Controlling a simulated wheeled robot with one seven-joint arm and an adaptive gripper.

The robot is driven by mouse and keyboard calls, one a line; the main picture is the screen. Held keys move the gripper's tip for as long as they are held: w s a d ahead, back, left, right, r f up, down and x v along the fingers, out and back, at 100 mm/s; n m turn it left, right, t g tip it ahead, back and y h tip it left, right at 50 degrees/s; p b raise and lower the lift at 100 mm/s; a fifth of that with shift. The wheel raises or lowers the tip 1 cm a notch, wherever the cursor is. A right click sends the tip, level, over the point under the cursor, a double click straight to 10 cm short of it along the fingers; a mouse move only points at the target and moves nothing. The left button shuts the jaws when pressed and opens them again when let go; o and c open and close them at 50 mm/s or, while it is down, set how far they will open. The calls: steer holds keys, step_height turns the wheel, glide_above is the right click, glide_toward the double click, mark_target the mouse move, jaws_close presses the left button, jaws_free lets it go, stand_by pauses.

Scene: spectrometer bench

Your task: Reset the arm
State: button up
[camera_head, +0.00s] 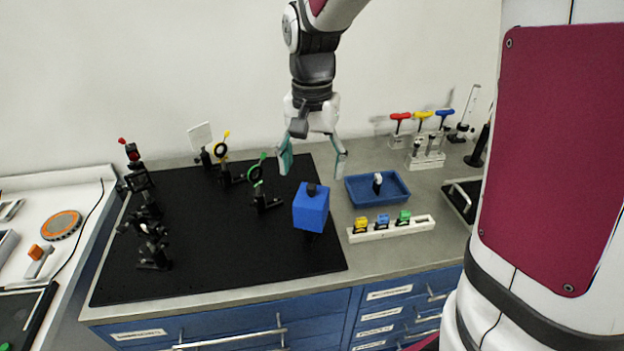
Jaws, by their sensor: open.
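My gripper (312,166) hangs from the arm above the back right part of the black breadboard (215,265). Its two fingers point down and are spread apart, with nothing between them. A blue cube-shaped box (311,208) on a dark post stands below and in front of the fingers, near the board's right edge. A gap shows between the fingertips and the box.
Optic mounts (265,195) stand on the board, several more along its left side. The bench front is clear.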

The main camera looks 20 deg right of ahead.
steer(key=shift+r, duration=0.35)
steer(key=shift+s+r, duration=0.15)
steer(key=s+r+n+t, duration=0.2)
steer(key=s+r+n, duration=0.1)
steer(key=s, duration=0.5)
steer(key=s+r+n+t, duration=0.3)
steer(key=s+r, duration=0.3)
steer(key=s, duration=0.3)
steer(key=shift+s+n+t, duration=0.3)
steer(key=shift+n, duration=0.5)
steer(key=shift+a+r, duration=0.1)
